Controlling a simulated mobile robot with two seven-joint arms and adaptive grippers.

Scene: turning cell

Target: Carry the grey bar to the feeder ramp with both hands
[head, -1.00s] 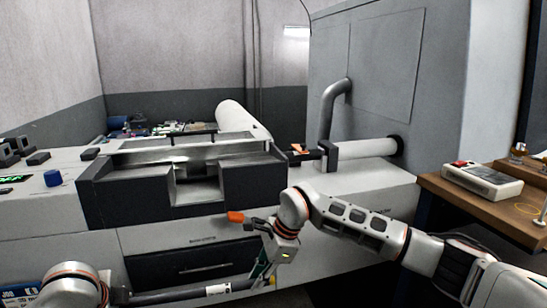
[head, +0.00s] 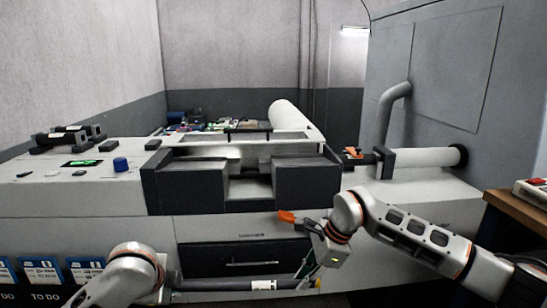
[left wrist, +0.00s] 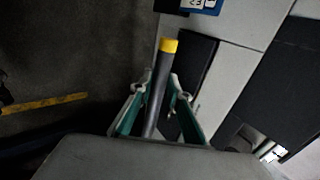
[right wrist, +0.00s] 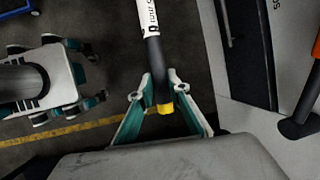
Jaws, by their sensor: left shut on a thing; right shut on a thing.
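The grey bar (head: 215,285) is held nearly level, low in front of the machine in the head view. It has a white printed label and yellow ends; a yellow end shows in the left wrist view (left wrist: 168,46) and another in the right wrist view (right wrist: 165,108). My left gripper (left wrist: 158,95) is shut on the bar near one end, mostly hidden in the head view. My right gripper (head: 310,278) is shut on it near the other end. What looks like the feeder ramp (head: 250,190) is the light channel between two dark blocks on the machine, above and beyond the bar.
A dark drawer (head: 245,258) is in the machine front behind the bar. An orange-handled part (head: 288,217) sticks out near my right gripper. Blue-and-white card holders (head: 40,268) hang at left. A wooden bench (head: 515,215) stands at right. A blue knob (head: 121,164) tops the machine.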

